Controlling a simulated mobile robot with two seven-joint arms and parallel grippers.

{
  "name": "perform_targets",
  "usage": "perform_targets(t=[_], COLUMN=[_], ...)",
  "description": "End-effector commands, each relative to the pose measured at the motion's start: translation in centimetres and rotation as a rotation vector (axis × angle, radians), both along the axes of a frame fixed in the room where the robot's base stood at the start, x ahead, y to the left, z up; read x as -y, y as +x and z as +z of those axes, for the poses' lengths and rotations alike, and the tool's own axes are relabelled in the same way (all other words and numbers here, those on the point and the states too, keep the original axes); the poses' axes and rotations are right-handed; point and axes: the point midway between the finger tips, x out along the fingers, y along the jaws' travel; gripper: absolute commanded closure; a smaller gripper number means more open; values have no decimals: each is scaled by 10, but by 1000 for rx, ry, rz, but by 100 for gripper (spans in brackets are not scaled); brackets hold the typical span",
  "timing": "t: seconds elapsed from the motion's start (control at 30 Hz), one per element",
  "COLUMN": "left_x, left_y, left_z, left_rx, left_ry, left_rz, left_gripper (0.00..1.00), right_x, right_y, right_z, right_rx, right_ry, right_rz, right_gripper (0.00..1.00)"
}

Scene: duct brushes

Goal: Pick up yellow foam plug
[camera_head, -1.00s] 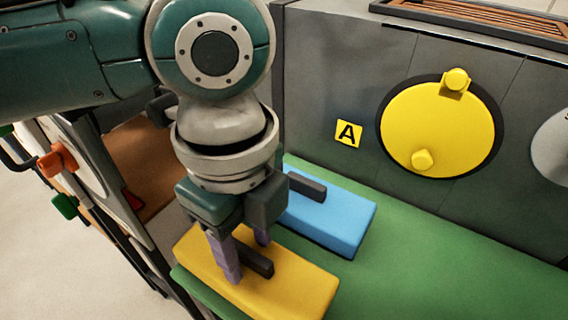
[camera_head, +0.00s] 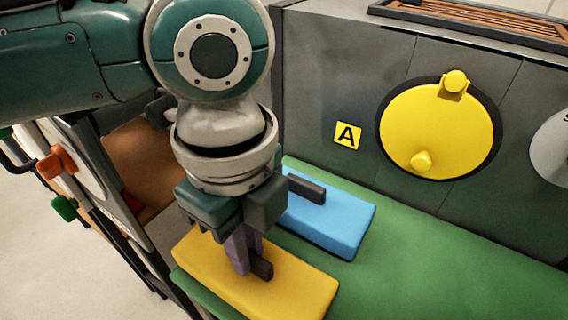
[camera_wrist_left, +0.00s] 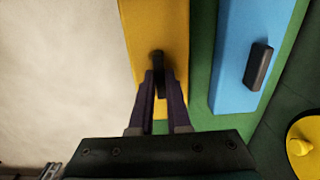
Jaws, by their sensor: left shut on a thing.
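The yellow foam plug (camera_head: 298,290) is a flat yellow block with a dark bar handle (camera_head: 262,268) on top. It lies on the green surface at its left front edge. My left gripper (camera_head: 246,268) points down over it, and its purple fingers are shut on the handle. The left wrist view shows the handle (camera_wrist_left: 158,68) between the fingertips (camera_wrist_left: 159,80) and the yellow block (camera_wrist_left: 140,40) under them. The fingers hide part of the handle. I cannot see any lift of the plug off the surface. My right gripper is not in view.
A blue block (camera_head: 350,225) with a dark handle lies just behind the yellow plug. The green surface (camera_head: 430,270) is clear to the right. A grey wall with a yellow round cover (camera_head: 436,132) and an "A" label (camera_head: 347,135) stands behind. Orange and green knobs are at left.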

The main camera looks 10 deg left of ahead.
Motion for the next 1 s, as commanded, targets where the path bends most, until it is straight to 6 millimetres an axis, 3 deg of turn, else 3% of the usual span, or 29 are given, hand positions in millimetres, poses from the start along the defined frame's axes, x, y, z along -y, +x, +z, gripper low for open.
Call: perform_targets(t=[0.8,1.0], left_x=[0,0], left_y=[0,1], left_z=[1,15], left_rx=[0,2], left_ry=[0,-2], left_rz=[0,0], left_gripper=[100,100], right_x=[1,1], right_y=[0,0], right_z=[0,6], right_rx=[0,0], right_ry=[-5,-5], right_rz=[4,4], right_gripper=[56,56])
